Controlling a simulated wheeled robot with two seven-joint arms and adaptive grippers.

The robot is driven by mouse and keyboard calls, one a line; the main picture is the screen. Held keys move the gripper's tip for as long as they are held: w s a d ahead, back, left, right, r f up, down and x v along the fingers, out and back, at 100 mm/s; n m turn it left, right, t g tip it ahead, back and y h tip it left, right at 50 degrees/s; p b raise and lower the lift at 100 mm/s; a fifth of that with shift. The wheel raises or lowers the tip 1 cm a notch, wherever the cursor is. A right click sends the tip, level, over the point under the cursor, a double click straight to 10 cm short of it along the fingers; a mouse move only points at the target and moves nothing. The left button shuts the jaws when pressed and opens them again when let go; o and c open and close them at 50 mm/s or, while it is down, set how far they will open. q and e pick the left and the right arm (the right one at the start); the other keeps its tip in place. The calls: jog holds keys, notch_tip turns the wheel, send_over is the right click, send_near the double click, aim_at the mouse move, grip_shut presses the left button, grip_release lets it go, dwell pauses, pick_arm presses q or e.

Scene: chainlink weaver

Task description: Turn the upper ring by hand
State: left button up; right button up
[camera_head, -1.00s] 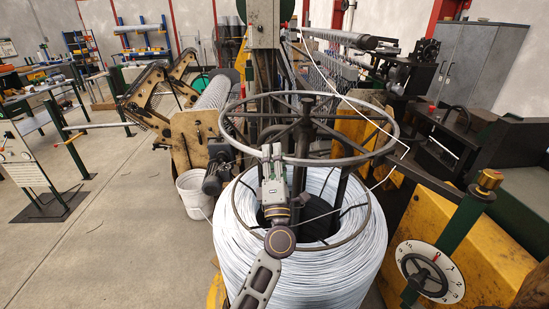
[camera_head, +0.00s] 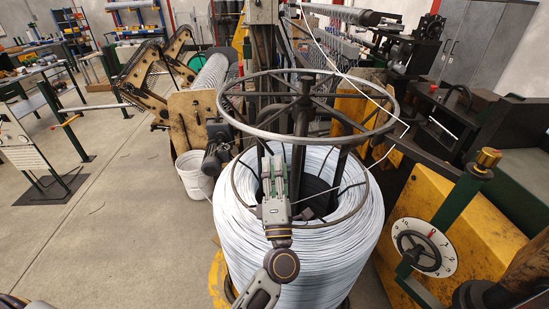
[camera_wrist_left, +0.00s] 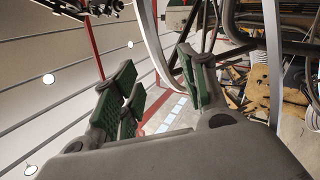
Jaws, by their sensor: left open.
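The upper ring (camera_head: 385,126) is a grey spoked hoop above a large coil of pale wire (camera_head: 235,225). A thinner lower ring (camera_head: 368,190) lies around the coil's top. My left gripper (camera_head: 272,156) is upright, just below the upper ring's near left rim in the head view. In the left wrist view its green-padded fingers (camera_wrist_left: 160,88) are spread apart with nothing clamped. The ring's grey band (camera_wrist_left: 155,42) passes beyond and between them in that view. I cannot tell whether it touches either finger. My right gripper is not in view.
A white bucket (camera_head: 192,176) stands on the floor left of the coil. A dial with a handwheel (camera_head: 440,262) is on the right, near a yellow machine housing (camera_head: 500,235). A wire strand (camera_head: 340,68) runs across the ring. Open floor (camera_head: 110,220) lies to the left.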

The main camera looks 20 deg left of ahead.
pick_arm(q)
jog(key=shift+v, duration=1.05)
jog(key=b+v, duration=0.1)
jog(key=b, duration=0.3)
jog(key=shift+s+d+f+b, duration=0.15)
jog(key=shift+s+b, duration=0.15)
dwell(0.3)
jog(key=shift+w, duration=0.1)
dwell(0.4)
